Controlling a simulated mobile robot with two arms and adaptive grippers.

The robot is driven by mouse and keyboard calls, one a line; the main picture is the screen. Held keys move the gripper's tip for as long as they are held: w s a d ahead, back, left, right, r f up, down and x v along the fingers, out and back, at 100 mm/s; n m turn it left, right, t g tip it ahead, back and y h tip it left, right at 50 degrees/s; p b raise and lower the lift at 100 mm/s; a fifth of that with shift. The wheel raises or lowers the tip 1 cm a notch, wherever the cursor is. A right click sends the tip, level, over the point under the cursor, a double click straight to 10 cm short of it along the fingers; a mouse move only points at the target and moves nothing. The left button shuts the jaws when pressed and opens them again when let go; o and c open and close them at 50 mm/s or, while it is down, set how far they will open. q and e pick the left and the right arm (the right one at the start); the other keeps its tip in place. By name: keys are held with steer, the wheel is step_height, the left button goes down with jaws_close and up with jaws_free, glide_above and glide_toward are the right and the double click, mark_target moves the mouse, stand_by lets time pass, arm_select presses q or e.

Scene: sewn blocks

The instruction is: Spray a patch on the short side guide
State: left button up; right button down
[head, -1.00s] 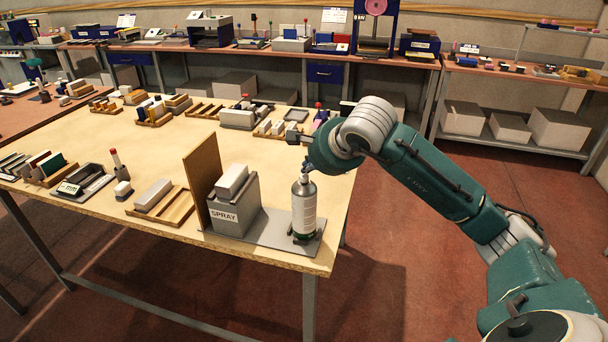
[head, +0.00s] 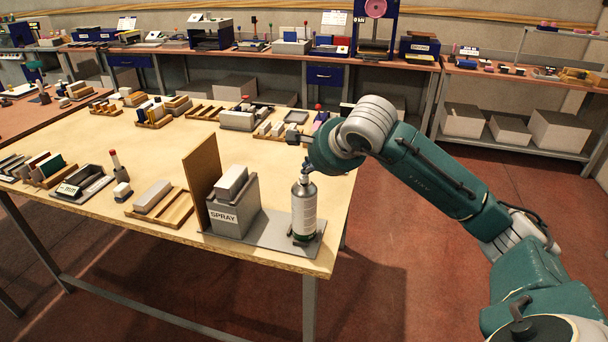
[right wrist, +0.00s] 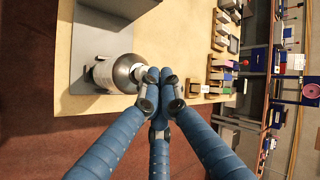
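A pale block (head: 232,182) sits in a grey holder (head: 236,212) marked SPRAY; I take it for the side guide. A brown upright panel (head: 202,178) stands left of it. A spray bottle (head: 304,206) with a white label and dark base stands upright at the right end of a grey base plate (head: 270,232). My right gripper (head: 307,166) is at the bottle's top. In the right wrist view, its blue fingers (right wrist: 160,90) come together beside the dark top of the bottle (right wrist: 126,73), with no object between them. My left gripper is out of view.
The wooden table (head: 110,208) carries several trays and holders with blocks. A stamp-like tool (head: 117,165) stands near the front left. Shelves (head: 510,75) line the back wall. Red floor is clear to the right.

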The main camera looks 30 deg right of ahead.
mark_target(307, 177)
steer(key=shift+r, duration=0.1)
step_height(307, 177, up, 6)
steer(key=p, duration=0.4)
stand_by(0.5)
stand_by(1.5)
steer(key=f+n+b, duration=0.1)
steer(key=n, duration=0.4)
steer(key=f+n+b, duration=0.1)
steer(key=f+n, duration=0.1)
steer(key=n, duration=0.3)
steer(key=f+n+y+b, duration=0.1)
steer(key=n, duration=0.4)
steer(key=shift+w+a+f, duration=0.2)
steer(key=shift+a+f, duration=0.15)
steer(key=shift+f, duration=0.05)
steer(key=shift+f+b, duration=0.5)
steer(key=shift+b, duration=0.05)
